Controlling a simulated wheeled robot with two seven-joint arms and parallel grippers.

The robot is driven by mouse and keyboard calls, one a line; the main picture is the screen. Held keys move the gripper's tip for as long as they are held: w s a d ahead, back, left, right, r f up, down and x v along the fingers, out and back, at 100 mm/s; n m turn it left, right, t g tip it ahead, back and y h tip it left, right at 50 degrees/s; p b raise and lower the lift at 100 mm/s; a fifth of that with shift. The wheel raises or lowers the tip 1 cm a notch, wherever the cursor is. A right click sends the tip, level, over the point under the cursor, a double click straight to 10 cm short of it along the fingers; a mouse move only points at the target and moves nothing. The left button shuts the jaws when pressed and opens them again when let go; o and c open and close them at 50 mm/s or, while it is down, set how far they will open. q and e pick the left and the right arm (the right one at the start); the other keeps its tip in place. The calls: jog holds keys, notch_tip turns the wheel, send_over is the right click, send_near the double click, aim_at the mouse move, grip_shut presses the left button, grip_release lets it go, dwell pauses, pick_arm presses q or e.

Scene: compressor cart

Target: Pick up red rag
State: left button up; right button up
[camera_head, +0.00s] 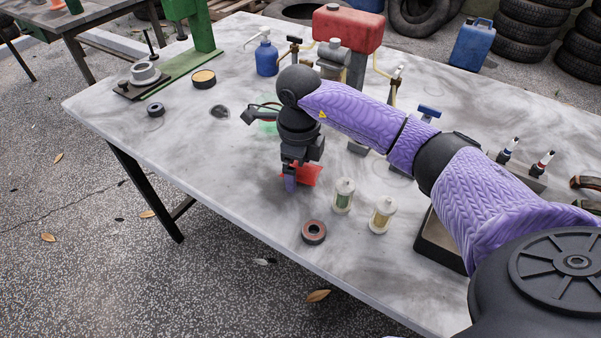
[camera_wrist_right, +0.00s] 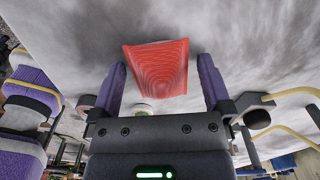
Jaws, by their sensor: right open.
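The red rag (camera_head: 309,174) lies on the grey marbled table (camera_head: 215,150), partly hidden behind my right gripper (camera_head: 291,180) in the head view. In the right wrist view the red rag (camera_wrist_right: 158,68) shows as a red piece with curved ridges between the two purple fingers. My right gripper (camera_wrist_right: 165,85) is open, with one finger on each side of the rag and a gap at each side. It points down at the table. My left gripper is in neither view.
Two small clear-walled filters (camera_head: 343,195) and (camera_head: 382,214) stand right of the rag. A dark ring (camera_head: 314,232) lies in front. A blue bottle (camera_head: 265,57) and a red tank (camera_head: 348,27) are at the back. The table's left part is mostly free.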

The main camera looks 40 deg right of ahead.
jog(key=shift+r, duration=0.1)
jog(key=c, duration=1.2)
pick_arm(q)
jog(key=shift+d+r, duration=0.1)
pick_arm(e)
notch_tip(320, 180, up, 9)
jog(key=p, duration=0.3)
jog(key=shift+r+p, duration=0.2)
jog(key=shift+p, duration=0.1)
jog(key=shift+r, duration=0.3)
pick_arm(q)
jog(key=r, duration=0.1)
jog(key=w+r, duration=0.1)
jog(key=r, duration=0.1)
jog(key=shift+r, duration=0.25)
